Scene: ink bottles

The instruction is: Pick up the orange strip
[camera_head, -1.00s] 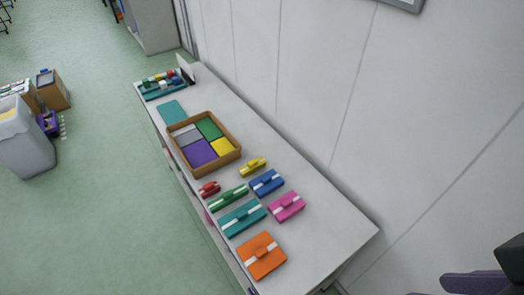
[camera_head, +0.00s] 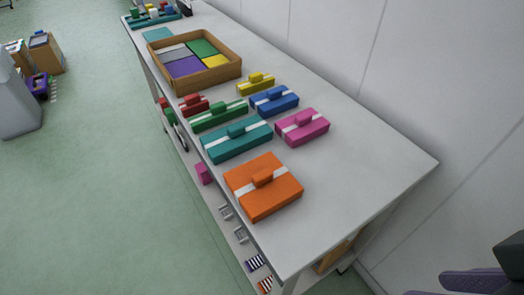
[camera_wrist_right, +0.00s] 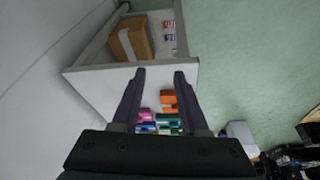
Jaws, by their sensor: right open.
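A flat orange block (camera_head: 262,190) with a white band and a small orange knob on top lies near the front end of the white table. It is the only large orange piece on the tabletop. It also shows small in the wrist view (camera_wrist_right: 168,97), beyond the fingers. My right gripper (camera_wrist_right: 160,72) is open and empty, with its two dark purple fingers apart. In the head view part of it shows at the bottom right corner, well right of the table and the orange block. My left gripper is not in view.
Teal (camera_head: 236,142), pink (camera_head: 302,127), green (camera_head: 219,117), blue (camera_head: 274,101), red (camera_head: 194,105) and yellow (camera_head: 256,84) blocks lie behind the orange one. A brown tray (camera_head: 208,83) holds colored pieces. A wall borders the right. The tabletop's right front is bare.

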